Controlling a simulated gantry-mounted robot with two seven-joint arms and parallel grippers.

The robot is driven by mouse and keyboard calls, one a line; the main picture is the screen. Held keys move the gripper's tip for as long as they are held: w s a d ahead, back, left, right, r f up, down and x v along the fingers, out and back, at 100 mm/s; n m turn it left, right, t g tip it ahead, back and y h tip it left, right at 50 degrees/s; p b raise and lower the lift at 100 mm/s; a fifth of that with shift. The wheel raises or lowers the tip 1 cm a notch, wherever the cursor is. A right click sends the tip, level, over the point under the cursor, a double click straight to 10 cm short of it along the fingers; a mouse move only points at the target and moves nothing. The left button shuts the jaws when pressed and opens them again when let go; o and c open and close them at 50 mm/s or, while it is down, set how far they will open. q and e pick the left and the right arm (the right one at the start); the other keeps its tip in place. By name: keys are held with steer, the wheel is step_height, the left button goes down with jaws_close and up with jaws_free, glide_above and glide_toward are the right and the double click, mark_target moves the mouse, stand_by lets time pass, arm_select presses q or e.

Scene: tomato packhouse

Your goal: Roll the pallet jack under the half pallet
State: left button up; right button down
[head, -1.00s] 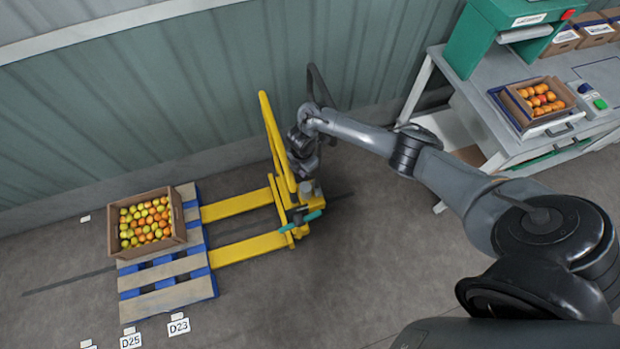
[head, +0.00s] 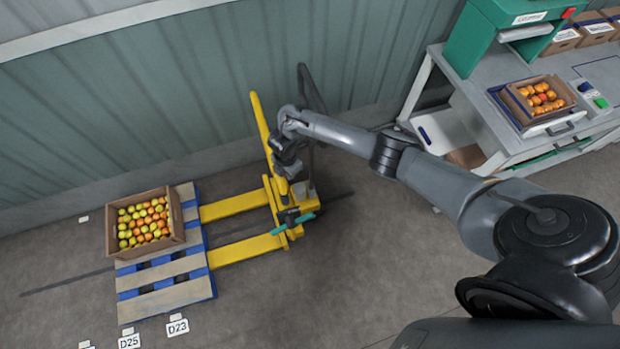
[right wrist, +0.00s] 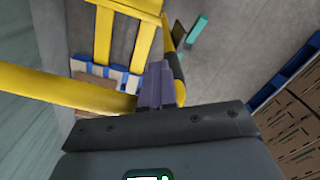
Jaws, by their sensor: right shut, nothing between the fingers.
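The yellow pallet jack (head: 237,205) stands on the floor with its two forks pointing left. The fork ends meet the right side of the blue and wooden half pallet (head: 165,303); I cannot tell how far they reach beneath it. A cardboard crate (head: 112,246) of red, orange and yellow tomatoes sits on the pallet. My right gripper (head: 283,172) is shut and empty beside the jack's upright handle; I cannot tell whether it touches. In the right wrist view, its fingers (right wrist: 155,86) lie close to yellow jack parts, with the forks beyond. My left gripper is out of view.
A corrugated wall (head: 150,110) runs behind the jack and pallet. A grey bench (head: 480,105) with a tomato box stands at right. Floor labels (head: 178,327) lie in front of the pallet. Stacked cardboard boxes (right wrist: 292,125) show at right in the wrist view.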

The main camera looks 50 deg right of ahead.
steer(key=w+a+b, duration=0.5)
steer(key=w+a, duration=0.1)
steer(key=a, duration=0.6)
steer(key=shift+w+a+b, duration=0.15)
steer(key=shift+w+b, duration=0.15)
